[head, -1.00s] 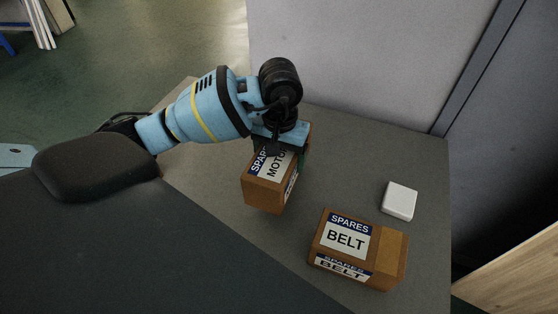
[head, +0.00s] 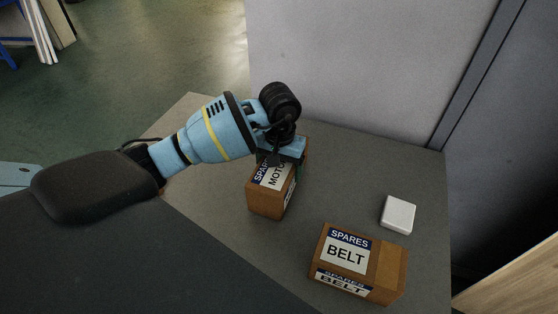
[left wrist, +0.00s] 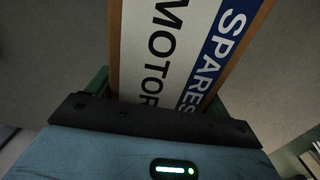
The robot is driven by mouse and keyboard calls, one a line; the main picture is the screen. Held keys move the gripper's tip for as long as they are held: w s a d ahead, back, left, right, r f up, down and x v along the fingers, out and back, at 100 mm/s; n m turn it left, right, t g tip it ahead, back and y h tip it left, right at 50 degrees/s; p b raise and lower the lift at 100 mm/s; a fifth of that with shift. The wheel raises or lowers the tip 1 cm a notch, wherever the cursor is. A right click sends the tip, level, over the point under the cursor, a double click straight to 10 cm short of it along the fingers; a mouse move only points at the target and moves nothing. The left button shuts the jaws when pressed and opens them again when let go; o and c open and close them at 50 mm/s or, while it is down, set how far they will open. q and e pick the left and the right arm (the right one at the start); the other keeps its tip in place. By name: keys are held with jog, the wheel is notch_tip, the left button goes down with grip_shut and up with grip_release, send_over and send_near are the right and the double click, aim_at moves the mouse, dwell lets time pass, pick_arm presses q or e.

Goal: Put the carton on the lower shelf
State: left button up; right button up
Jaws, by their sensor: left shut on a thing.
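A brown carton labelled SPARES MOTOR (head: 267,199) stands on the grey surface (head: 215,212) in the head view. My left gripper (head: 279,160) is over its far part and shut on it, hiding part of its label. In the left wrist view the carton (left wrist: 185,50) fills the space between the fingers, its white and blue label facing the camera. I cannot tell whether the carton touches the surface or hangs slightly above it. My right gripper is not in view.
A second brown carton labelled SPARES BELT (head: 388,272) lies to the right and nearer. A small white box (head: 398,215) is beyond it. A pale grey panel (head: 350,65) rises behind the surface. The surface between the cartons is clear.

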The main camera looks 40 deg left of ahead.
pick_arm(q)
jog(key=shift+w+r, duration=0.1)
jog(key=o, duration=2)
jog(key=shift+f, duration=0.3)
notch_tip(320, 180, up, 12)
jog(key=shift+r, duration=0.15)
